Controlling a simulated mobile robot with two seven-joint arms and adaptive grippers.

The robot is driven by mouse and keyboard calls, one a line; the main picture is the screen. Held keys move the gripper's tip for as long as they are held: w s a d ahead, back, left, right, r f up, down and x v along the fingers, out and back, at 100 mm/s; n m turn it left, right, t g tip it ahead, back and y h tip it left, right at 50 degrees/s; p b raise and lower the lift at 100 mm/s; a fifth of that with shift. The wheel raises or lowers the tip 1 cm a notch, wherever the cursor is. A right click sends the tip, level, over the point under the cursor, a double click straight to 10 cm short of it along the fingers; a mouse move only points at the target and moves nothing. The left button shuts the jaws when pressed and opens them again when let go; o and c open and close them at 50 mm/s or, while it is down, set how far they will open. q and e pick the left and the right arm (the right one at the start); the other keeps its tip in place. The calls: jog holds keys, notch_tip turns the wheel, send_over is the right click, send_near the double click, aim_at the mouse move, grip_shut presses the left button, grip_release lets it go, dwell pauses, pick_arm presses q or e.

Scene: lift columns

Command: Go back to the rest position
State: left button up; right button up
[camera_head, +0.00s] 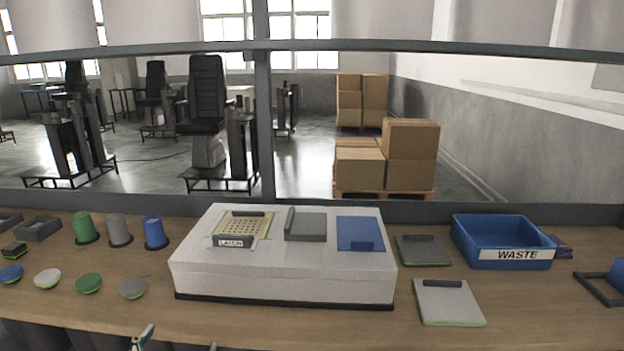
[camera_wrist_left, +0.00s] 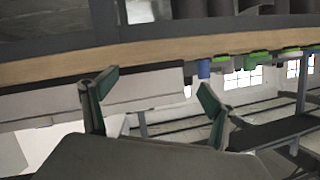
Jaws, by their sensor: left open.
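My left gripper (camera_head: 178,343) shows only as fingertips at the bottom edge of the head view, in front of the workbench (camera_head: 250,325). In the left wrist view the left gripper (camera_wrist_left: 155,98) is open, its two green-tipped fingers spread apart with nothing between them. The bench edge (camera_wrist_left: 150,58) crosses that view, which looks tilted or upside down. My right gripper is not in view.
A white box (camera_head: 280,277) with a LATCH plate stands mid-bench. Green, grey and blue cups (camera_head: 153,232) and several coloured discs (camera_head: 88,283) are at left. A blue WASTE bin (camera_head: 502,241) and flat plates (camera_head: 448,305) are at right.

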pick_arm(q)
jog(key=s+a+f+m+g+y, duration=0.15)
jog(key=s+a+f+g, duration=0.3)
jog(key=s, duration=0.55)
jog(key=s+a+f+m+g+y, duration=0.1)
jog(key=s+a+f+m+g, duration=0.2)
jog(key=s+f, duration=0.55)
jog(key=d+f+n+t+h, duration=0.2)
jog(key=d+f+t+h, duration=0.2)
jog(key=d+f+h, duration=0.3)
jog(key=d+f, duration=0.4)
jog(key=d, duration=0.5)
jog(key=shift+f, duration=0.2)
jog(key=shift+n+h, duration=0.25)
